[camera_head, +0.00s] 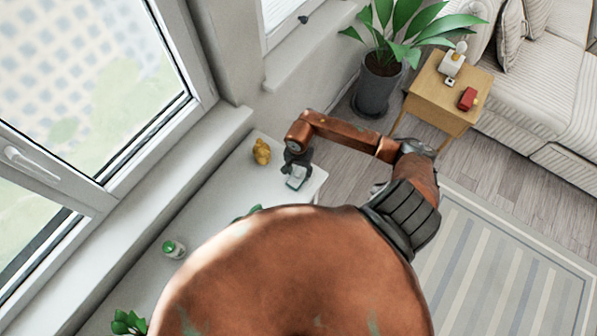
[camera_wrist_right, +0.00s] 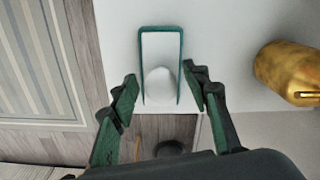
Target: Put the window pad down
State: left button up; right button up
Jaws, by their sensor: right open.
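The window pad (camera_head: 296,181) is a small white piece with a teal-green rim, by the right end of the white counter. In the right wrist view the pad (camera_wrist_right: 161,48) is a white panel with a teal frame and a rounded white lump at its near end, seen against the white surface. My right gripper (camera_wrist_right: 162,96) is open, with one finger on each side of the pad's near end and visible gaps. In the head view the right gripper (camera_head: 297,162) is just above the pad. My left gripper is out of view.
A gold figure (camera_head: 262,152) stands on the counter (camera_head: 215,197) near the pad; it shows right in the wrist view (camera_wrist_right: 290,72). A white-and-green container (camera_head: 174,248) stands further left, by the window. A potted plant (camera_head: 377,85) and side table (camera_head: 452,88) are beyond the counter's end.

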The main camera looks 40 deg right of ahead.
aim_at(299, 171)
jog(key=shift+r, duration=0.3)
notch_tip(299, 171, up, 12)
jog(key=b, duration=0.1)
jog(key=shift+f+b, duration=0.15)
jog(key=shift+b, duration=0.15)
dwell(0.4)
